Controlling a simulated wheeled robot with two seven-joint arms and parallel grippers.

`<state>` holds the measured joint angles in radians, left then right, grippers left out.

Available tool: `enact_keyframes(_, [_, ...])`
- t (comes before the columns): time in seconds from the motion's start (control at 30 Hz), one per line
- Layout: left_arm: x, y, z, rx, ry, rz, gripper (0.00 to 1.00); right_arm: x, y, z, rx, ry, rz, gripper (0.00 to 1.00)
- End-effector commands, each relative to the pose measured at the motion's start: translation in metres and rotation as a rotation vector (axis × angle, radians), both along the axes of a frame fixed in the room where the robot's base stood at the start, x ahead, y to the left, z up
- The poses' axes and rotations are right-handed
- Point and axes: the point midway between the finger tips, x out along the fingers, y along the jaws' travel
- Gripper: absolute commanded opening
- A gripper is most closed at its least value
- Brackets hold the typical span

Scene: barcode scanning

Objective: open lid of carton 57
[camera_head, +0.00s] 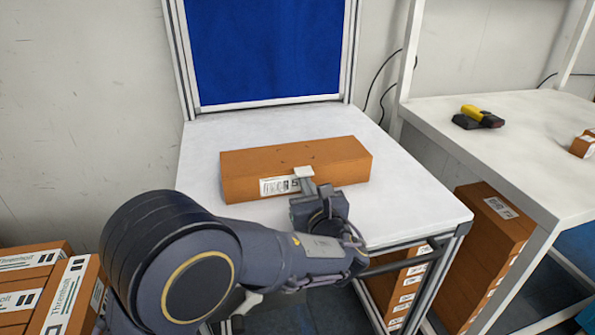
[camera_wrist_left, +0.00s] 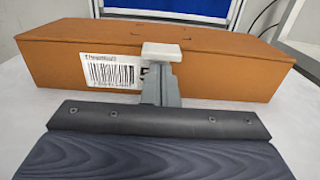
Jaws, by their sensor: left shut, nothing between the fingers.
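A long orange-brown carton (camera_head: 335,160) lies on the white table, its lid closed as far as I can see. A white barcode label is on its front face, and part of its number is hidden behind my fingers. My left gripper (camera_head: 304,172) is shut and empty at the carton's front, beside the label. In the left wrist view, the gripper's pale fingertip (camera_wrist_left: 161,51) overlaps the top front edge of the carton (camera_wrist_left: 225,68). I cannot tell whether it touches. My right gripper is not in view.
The white table (camera_head: 420,205) is clear around the carton. A blue panel (camera_head: 265,45) stands behind it. A yellow and black scanner (camera_head: 480,116) lies on the side table at right. Stacked cartons stand below at right (camera_head: 490,240) and at lower left (camera_head: 40,285).

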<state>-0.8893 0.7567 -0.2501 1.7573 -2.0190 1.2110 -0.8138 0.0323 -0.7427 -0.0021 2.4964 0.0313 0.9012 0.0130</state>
Motion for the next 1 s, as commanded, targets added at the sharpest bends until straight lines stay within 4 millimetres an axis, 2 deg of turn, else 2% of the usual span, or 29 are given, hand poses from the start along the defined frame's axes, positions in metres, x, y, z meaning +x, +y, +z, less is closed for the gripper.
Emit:
enact_keyframes(0.3, [0.016,0.006,0.0,0.001,-0.001,0.002,0.0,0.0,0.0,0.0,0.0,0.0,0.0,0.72])
enact_keyframes(0.53, [0.02,0.007,0.002,0.0,-0.001,0.0,0.0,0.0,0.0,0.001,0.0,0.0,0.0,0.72])
enact_keyframes(0.83, [0.022,0.007,0.027,-0.001,-0.001,0.0,0.0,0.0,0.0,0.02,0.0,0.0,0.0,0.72])
enact_keyframes(1.0, [0.023,0.008,0.032,0.0,0.0,0.001,0.0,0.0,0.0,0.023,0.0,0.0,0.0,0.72])
